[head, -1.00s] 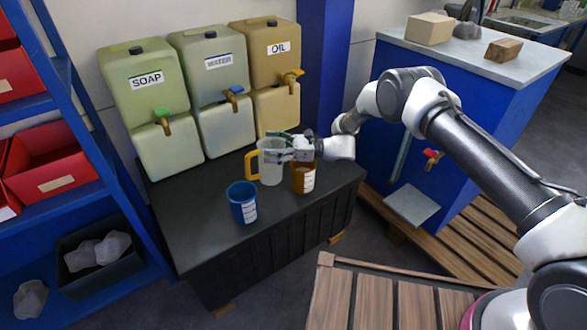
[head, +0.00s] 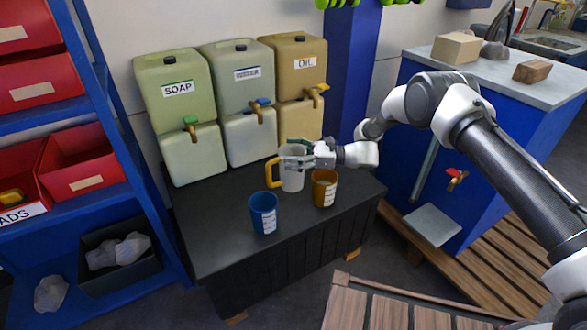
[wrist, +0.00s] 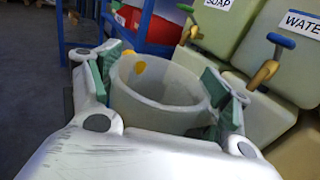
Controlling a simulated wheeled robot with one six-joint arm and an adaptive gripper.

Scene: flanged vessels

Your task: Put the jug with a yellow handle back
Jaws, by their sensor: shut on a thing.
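The jug with a yellow handle (head: 292,179) is a whitish, translucent vessel, upright at the dark bench top, its yellow handle on the left side. My gripper (head: 297,157) is shut on the jug near its rim, coming from the right. In the wrist view the jug (wrist: 160,100) sits between my green-padded fingers (wrist: 165,92), its open top showing and its inside looking empty. A bit of the yellow handle shows beyond the rim. I cannot tell whether the jug's base touches the bench top.
A blue jug (head: 263,212) and an orange-brown jug (head: 324,187) stand on the dark bench (head: 215,235) close by. Behind are the SOAP (head: 177,105), WATER (head: 246,95) and OIL (head: 302,75) containers with taps. A blue shelf with red bins is at left.

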